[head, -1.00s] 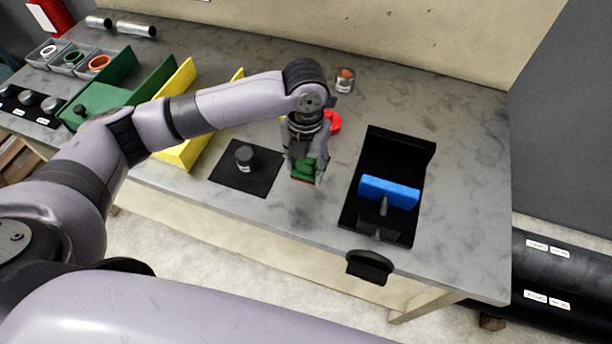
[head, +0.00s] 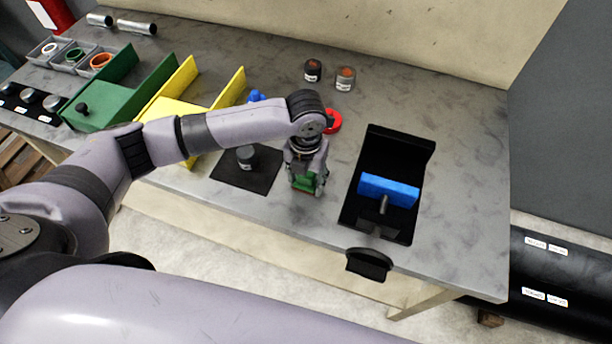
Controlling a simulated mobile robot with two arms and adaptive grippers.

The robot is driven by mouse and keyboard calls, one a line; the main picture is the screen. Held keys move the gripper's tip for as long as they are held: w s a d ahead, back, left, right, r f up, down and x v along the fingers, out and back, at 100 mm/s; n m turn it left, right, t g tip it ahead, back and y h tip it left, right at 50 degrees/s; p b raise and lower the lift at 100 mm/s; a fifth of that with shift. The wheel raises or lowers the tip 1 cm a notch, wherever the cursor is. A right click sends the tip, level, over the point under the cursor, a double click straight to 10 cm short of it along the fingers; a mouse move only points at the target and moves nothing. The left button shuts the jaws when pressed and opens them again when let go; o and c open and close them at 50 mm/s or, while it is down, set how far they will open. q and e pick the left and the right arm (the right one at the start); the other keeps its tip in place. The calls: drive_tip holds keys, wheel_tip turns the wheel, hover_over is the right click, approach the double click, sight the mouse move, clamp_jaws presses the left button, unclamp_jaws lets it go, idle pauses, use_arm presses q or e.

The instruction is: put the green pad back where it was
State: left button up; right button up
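The green pad (head: 306,182) is between the fingers of my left gripper (head: 307,187), which looks shut on it. The gripper points down over the grey table between the black mat and the black fixture. Whether the pad touches the table I cannot tell. The black mat (head: 228,171) lies to the left, with a dark round piece (head: 245,156) on it. The black fixture (head: 365,150) stands to the right and holds a blue block (head: 389,190). My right gripper is not in view.
A yellow channel (head: 228,89) and a green channel (head: 92,122) stand at the left. A red ring (head: 333,121) lies just behind my gripper. Two small jars, one dark (head: 313,70) and one grey (head: 345,78), stand at the back. The table right of the fixture is clear.

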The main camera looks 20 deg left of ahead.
use_arm(q)
drive_tip(key=shift+o, duration=1.4)
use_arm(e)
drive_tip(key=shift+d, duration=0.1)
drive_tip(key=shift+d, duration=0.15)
use_arm(q)
drive_tip(key=shift+r, duration=0.3)
wheel_tip(320, 180, up, 12)
drive_tip(key=b, duration=0.2)
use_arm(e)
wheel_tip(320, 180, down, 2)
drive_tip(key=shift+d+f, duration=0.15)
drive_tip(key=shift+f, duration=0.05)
use_arm(q)
drive_tip(key=shift+f, duration=0.15)
